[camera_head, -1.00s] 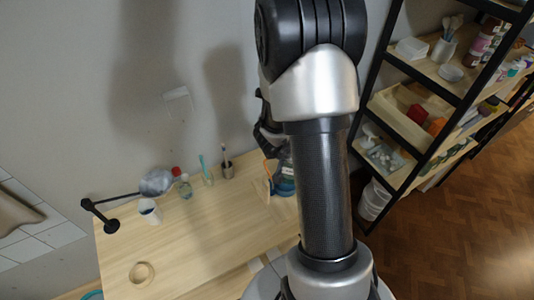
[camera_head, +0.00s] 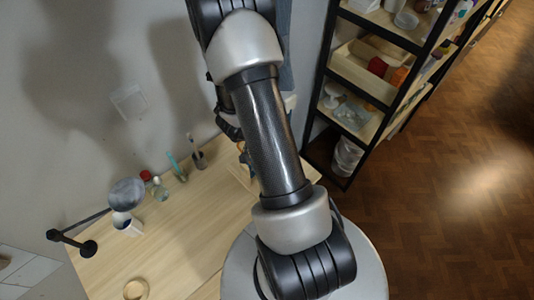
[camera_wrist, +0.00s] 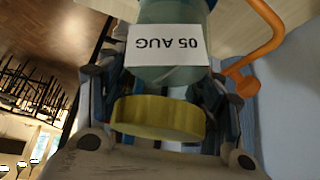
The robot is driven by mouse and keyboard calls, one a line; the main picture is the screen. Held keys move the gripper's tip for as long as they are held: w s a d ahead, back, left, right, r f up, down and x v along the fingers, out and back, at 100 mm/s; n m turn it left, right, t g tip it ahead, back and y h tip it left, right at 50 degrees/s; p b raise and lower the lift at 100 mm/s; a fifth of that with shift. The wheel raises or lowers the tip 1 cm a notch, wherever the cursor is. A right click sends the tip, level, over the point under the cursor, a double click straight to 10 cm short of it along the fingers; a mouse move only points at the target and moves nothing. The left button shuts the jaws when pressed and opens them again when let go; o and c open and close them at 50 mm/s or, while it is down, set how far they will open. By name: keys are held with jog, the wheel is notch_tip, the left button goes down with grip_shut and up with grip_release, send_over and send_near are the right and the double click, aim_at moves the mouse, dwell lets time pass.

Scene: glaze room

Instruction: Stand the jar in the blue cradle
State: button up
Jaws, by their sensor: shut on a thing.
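The jar (camera_wrist: 170,68) shows in the wrist view as a greenish, see-through body with a yellow lid (camera_wrist: 158,117) and a white label reading "05 AUG" upside down. My gripper (camera_wrist: 160,100) is shut on the jar, with a finger on each side near the lid. Something blue shows at the jar's far end; I cannot tell whether it is the cradle or part of the jar. An orange curved bar (camera_wrist: 262,50) runs close to the right of the jar. In the head view my arm hides the jar and most of what is around it.
The wooden table (camera_head: 180,240) has much clear surface. Along its wall side stand a round mirror on a black arm (camera_head: 126,194), a red-capped bottle (camera_head: 146,177) and a dark cup (camera_head: 199,161). A ring (camera_head: 136,289) lies near. A shelf and a white bucket (camera_head: 346,157) stand right.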

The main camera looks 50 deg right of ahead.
jog(key=shift+w+f+b, duration=0.1)
jog(key=shift+f+b, duration=0.75)
jog(key=shift+f, duration=2.45)
jog(key=shift+f, duration=0.2)
jog(key=o, duration=1.4)
